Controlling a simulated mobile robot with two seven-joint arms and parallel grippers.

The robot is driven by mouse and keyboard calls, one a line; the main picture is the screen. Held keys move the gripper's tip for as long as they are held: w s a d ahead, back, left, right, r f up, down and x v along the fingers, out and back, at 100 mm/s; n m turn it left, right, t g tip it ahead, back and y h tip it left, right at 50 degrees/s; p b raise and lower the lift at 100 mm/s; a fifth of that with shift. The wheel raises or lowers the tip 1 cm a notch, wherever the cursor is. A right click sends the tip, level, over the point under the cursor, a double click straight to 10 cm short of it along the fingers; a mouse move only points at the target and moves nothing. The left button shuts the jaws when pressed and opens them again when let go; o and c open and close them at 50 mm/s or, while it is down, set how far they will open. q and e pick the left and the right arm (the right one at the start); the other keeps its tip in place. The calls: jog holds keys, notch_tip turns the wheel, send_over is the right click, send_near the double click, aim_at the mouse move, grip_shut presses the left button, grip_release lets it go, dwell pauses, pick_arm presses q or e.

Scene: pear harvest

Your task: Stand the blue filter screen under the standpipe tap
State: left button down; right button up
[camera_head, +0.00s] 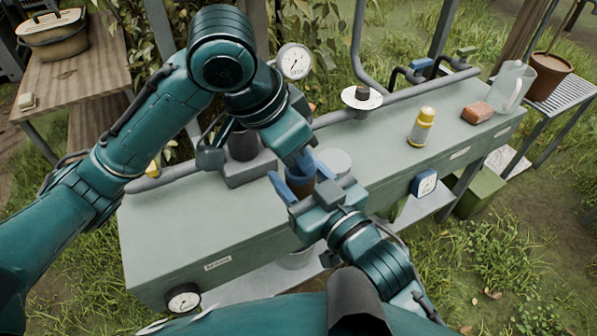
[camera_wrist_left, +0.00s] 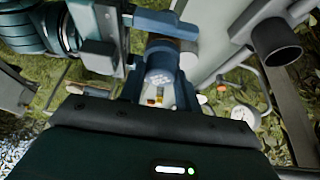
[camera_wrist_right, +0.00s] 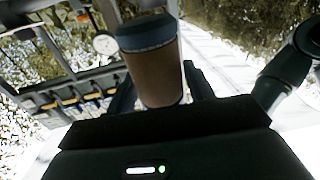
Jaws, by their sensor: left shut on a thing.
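The filter screen (camera_head: 300,186), a brown cylinder with a blue end, is held above the grey bench near its middle. My left gripper (camera_head: 304,164) reaches down from above and is shut on it. My right gripper (camera_head: 301,180) comes from the front with its fingers spread on either side of the cylinder. In the right wrist view the brown filter screen (camera_wrist_right: 152,70) stands between these fingers, tilted slightly, its blue-grey end up. In the left wrist view a pale perforated end (camera_wrist_left: 160,76) shows. I cannot clearly make out which pipe is the standpipe tap.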

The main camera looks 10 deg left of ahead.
jog(key=c, duration=0.6)
pick_arm(q)
jog(key=c, duration=0.9)
grip_release()
pick_arm(e)
jog(key=shift+c, duration=0.5)
